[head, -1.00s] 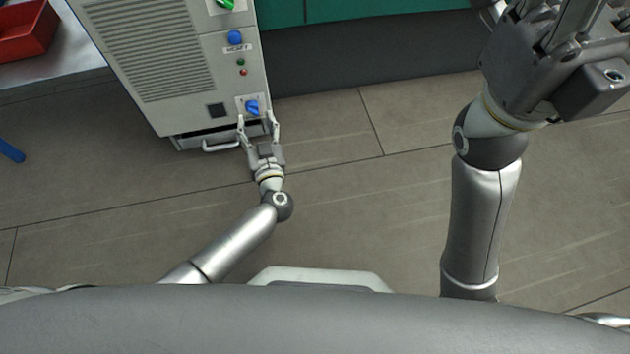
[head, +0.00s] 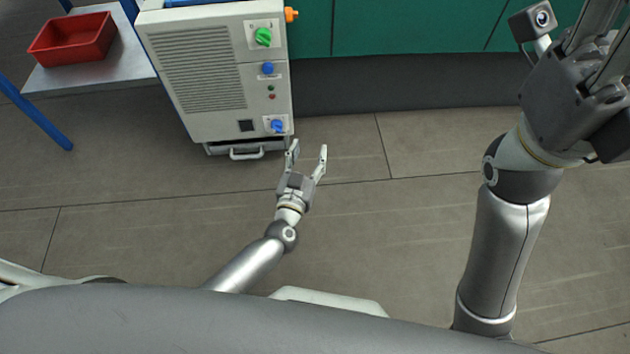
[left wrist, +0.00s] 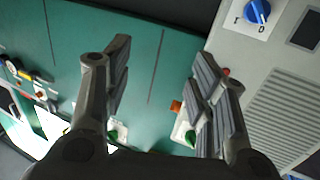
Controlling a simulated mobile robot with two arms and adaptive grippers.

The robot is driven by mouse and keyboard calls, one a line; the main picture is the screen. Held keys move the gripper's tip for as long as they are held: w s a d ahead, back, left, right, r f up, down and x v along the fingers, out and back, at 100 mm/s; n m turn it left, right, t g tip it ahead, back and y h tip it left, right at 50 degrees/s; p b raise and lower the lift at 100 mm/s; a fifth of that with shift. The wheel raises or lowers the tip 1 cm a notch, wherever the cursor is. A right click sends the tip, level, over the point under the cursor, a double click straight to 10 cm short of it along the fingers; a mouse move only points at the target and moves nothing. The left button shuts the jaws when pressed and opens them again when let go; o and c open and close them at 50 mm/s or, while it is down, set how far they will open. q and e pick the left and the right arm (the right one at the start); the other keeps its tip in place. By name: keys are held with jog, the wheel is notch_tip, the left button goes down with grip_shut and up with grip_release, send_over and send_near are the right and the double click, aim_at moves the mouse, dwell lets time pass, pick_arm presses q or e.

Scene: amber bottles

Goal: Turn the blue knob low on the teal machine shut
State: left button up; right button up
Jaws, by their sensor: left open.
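The machine (head: 203,122) is pale grey in the head view, not teal, with a vented front. Its low blue knob (head: 277,126) sits on a white plate at the lower right of that front. In the left wrist view the knob (left wrist: 258,12) is at the top right, its plate marked I and O; I cannot tell which mark it points to. My left gripper (head: 308,150) is open and empty, just below and right of the knob and apart from it. My right gripper (head: 578,90) is at the upper right, its fingertips cut off by the frame.
Higher on the machine are a green knob (head: 263,36), a second blue knob (head: 268,68) and an orange part (head: 291,14). A handle (head: 246,155) juts out below. Teal cabinets (head: 400,28) stand behind. A red tray (head: 72,38) is on a bench at left. Floor in front is clear.

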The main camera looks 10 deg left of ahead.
pick_arm(q)
jog(key=s+d+r+m+g+h+p, duration=0.2)
jog(key=s+g+p, duration=0.2)
jog(key=s+p, duration=0.2)
jog(key=s+d+r+m+g+h+p, duration=0.1)
jog(key=s+d+r+g+h+p, duration=0.1)
jog(key=s+p, duration=0.4)
jog(key=shift+s+r+m+g+h+p, duration=0.25)
jog(key=shift+r+m+g+p, duration=0.2)
jog(key=shift+g+p, duration=0.5)
